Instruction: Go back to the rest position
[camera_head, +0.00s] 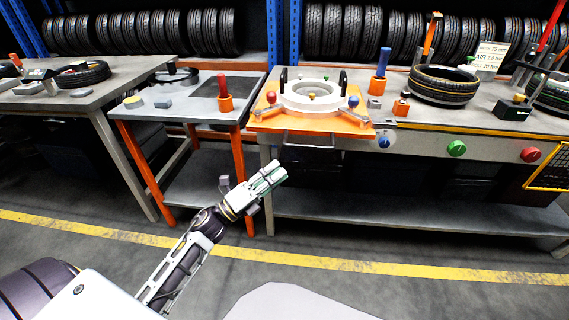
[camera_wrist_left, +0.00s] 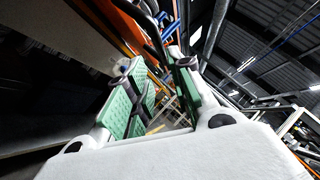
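My left gripper (camera_head: 268,178) is held out over the floor in front of the workbench, below the level of its top. In the left wrist view its two green-padded fingers (camera_wrist_left: 158,85) stand apart with nothing between them, so it is open and empty. It touches nothing that I can see. My right gripper is in neither view.
The orange fixture (camera_head: 313,118) with a white ring sits on the bench edge above my gripper. A tyre (camera_head: 443,85) lies on the bench to the right, another tyre (camera_head: 83,74) on the left table. Racks of tyres line the back. The floor with its yellow line (camera_head: 350,266) is clear.

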